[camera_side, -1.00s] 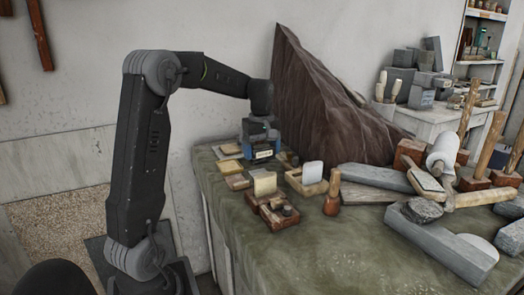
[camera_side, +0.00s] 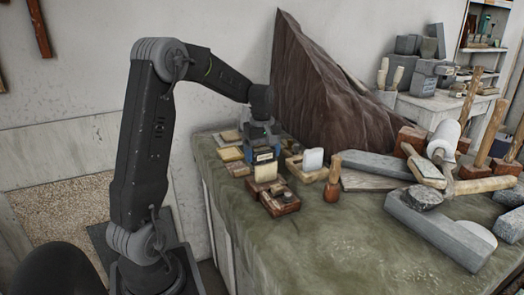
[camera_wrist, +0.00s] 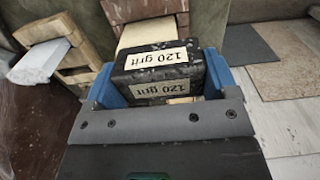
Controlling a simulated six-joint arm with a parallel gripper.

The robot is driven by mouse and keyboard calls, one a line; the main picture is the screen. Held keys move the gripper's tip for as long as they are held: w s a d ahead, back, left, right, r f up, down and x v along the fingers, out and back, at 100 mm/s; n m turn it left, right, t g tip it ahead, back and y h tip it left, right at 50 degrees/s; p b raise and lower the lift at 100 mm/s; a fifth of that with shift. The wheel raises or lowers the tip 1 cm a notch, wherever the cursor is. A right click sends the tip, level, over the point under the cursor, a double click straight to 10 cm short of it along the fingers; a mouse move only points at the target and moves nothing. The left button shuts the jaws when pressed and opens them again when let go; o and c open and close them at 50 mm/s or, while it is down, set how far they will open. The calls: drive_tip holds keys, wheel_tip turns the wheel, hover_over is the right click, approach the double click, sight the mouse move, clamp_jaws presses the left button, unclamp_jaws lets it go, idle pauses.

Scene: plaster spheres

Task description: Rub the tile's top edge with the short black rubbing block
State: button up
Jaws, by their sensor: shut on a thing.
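My gripper (camera_wrist: 150,92) is shut on a black rubbing block (camera_wrist: 160,70) with "120 grit" labels, held between its blue jaws. In the side view my gripper (camera_side: 262,140) holds the block just behind and above a cream tile (camera_side: 265,172), which stands upright in a reddish-brown wooden holder (camera_side: 280,203). In the wrist view the cream tile (camera_wrist: 147,32) lies right beyond the block, partly hidden by it. I cannot tell whether the block touches the tile's top edge.
A white tile (camera_side: 313,160) in a pale wooden holder stands to the right. Small flat blocks (camera_side: 230,153) lie to the left. A large brown rock-like mass (camera_side: 325,100) rises close behind. The front cloth (camera_side: 330,250) is clear.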

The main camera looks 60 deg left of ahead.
drive_tip(key=shift+f, duration=0.4)
idle(0.3)
drive_tip(key=shift+w, duration=1.15)
drive_tip(key=shift+s, duration=2.25)
drive_tip(key=shift+w, duration=2.25)
drive_tip(key=shift+s, duration=0.15)
drive_tip(key=shift+s+f, duration=0.15)
drive_tip(key=shift+s, duration=2)
